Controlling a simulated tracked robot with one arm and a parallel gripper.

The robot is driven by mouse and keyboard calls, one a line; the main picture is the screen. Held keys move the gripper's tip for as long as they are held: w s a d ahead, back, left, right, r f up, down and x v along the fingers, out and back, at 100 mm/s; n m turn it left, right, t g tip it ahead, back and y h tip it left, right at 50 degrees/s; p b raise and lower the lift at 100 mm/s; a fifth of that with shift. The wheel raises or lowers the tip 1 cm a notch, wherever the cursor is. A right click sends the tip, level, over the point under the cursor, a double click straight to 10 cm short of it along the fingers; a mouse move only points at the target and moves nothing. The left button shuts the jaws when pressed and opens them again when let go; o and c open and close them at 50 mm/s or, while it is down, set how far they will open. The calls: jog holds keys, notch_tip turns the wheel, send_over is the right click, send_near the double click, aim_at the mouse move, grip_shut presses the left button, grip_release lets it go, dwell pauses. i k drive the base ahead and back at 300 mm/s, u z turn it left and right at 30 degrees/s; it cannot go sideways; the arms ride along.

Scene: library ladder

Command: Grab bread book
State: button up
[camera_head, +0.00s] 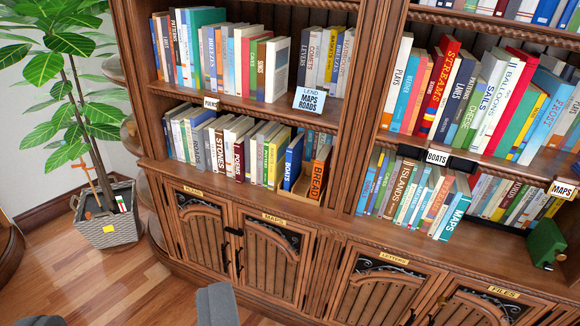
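The bread book (318,178) is orange with BREAD in dark letters on its spine. It stands, leaning slightly, at the right end of the lower shelf in the left bay. Brown wooden surfaces show beside its base, and a blue BOATS book (292,163) stands to its left. My gripper (128,313) shows only as two grey finger tips at the bottom edge, far apart with floor between them. It is open and empty, below and left of the book and well short of it. The rest of it is out of frame.
Many books fill the wooden bookcase (160,174), with cupboard doors below. A potted plant (109,215) stands at the left. Wooden floor (110,290) is clear at the lower left.

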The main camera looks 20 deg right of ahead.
aim_at(321, 165)
jog(key=z, duration=0.1)
jog(key=i, duration=1)
jog(key=z, duration=0.65)
jog(key=k, duration=1.1)
jog(key=z, duration=0.35)
jog(key=i, duration=1.5)
jog(key=u, duration=0.75)
jog(key=i, duration=0.35)
jog(key=u, duration=0.2)
